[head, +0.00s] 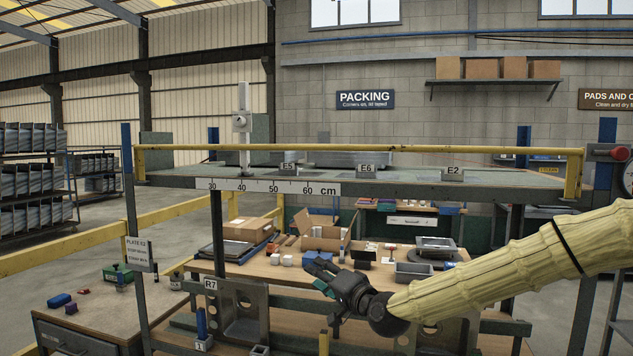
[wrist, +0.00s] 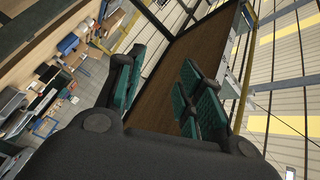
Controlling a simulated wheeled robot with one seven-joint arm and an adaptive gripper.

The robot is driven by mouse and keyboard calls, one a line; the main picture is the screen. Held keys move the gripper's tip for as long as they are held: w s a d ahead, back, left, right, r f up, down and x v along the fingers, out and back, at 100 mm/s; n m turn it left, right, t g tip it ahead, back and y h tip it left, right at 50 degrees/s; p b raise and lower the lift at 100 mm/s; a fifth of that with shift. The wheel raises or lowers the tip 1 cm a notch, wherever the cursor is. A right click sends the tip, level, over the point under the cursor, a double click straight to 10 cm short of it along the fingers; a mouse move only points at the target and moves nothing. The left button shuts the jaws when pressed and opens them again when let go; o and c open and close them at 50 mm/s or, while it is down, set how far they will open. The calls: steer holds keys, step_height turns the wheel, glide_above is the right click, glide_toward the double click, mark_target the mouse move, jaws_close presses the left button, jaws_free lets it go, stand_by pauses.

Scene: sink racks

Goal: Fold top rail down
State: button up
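The yellow top rail (head: 360,148) runs along the front edge of the rack's upper shelf (head: 400,190). It stands raised on short yellow end posts, above the shelf surface. A red knob (head: 620,153) on a grey bracket sits beside its right end. My gripper (head: 322,278) is below the upper shelf and well below the rail, apart from it. In the wrist view my gripper (wrist: 162,88) has its teal-padded fingers spread with nothing between them. A thin yellow bar (wrist: 243,85) shows right of the fingers there; I cannot tell if it is the same rail.
The shelf's front edge carries a centimetre scale (head: 268,187). Labelled blocks and a grey upright device (head: 242,122) stand on the upper shelf. Below is a wooden bench (head: 285,272) with boxes and trays. A rack post (head: 137,220) stands at the left.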

step_height(320, 180, up, 15)
steer(key=w+d+t+y, duration=0.1)
steer(key=d+t+y, duration=0.1)
steer(key=t, duration=0.2)
glide_toward(317, 148)
steer(key=shift+m+y, duration=0.3)
steer(key=p+x, duration=0.1)
steer(key=x, duration=0.2)
steer(key=p+x, duration=0.1)
steer(key=x, duration=0.3)
steer(key=p+x, duration=0.1)
steer(key=x, duration=0.2)
steer(key=shift+w+f+p, duration=0.15)
steer(key=shift+w+p, duration=0.2)
steer(key=shift+w, duration=0.2)
steer(key=shift+c, duration=0.2)
jaws_close()
